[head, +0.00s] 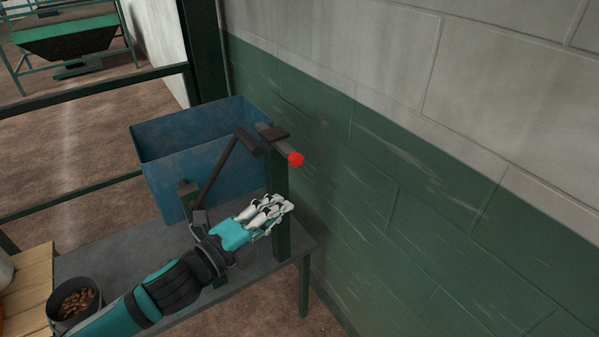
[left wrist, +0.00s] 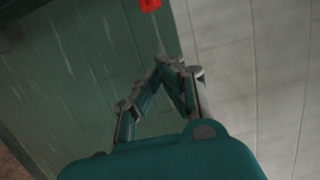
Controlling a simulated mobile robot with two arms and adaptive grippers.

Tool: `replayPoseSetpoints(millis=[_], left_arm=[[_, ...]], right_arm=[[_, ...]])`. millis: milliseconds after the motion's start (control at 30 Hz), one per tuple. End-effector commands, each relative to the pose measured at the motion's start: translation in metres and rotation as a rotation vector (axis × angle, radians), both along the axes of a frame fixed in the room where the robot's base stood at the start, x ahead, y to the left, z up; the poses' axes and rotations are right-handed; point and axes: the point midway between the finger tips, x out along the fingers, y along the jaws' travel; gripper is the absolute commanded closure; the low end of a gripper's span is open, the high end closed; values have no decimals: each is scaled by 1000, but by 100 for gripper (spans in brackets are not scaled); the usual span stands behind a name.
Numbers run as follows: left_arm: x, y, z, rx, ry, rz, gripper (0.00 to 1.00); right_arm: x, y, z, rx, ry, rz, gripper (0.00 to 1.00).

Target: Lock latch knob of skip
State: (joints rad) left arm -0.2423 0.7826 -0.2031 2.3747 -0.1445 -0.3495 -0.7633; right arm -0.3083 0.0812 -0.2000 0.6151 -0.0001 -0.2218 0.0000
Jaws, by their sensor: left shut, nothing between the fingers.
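The skip is a blue open-topped bin (head: 178,140) on a dark metal stand. A red knob (head: 296,159) sits on the end of a short bar at the top of a dark green post, right of the skip. The red knob also shows at the top edge of the left wrist view (left wrist: 150,4). My left gripper (head: 284,205) is shut and empty, below the red knob and apart from it, in front of the post. Its closed fingers also show in the left wrist view (left wrist: 170,62). My right gripper is not in view.
A dark lever (head: 218,172) with a thick handle rises beside the skip. A green and grey block wall (head: 440,190) stands close on the right. A bucket of brown pieces (head: 74,303) is at lower left, by wooden boards (head: 30,290). A green-framed hopper (head: 66,38) stands far back.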

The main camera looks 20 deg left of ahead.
Motion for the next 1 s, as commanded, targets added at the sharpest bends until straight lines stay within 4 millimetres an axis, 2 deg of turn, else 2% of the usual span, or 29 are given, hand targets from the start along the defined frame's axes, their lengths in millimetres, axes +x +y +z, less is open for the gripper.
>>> replayPoseSetpoints(millis=[233,500,600,700,1000], left_arm=[[40,-17,6,-4,-4,1,100],[90,-38,4,-1,0,1,100],[98,-21,3,4,2,2,100],[105,-13,2,2,2,1,100],[110,-6,0,0,1,0,100]], right_arm=[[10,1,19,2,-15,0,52],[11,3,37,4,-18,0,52],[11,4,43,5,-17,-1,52],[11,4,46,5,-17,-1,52],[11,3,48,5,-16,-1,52]])
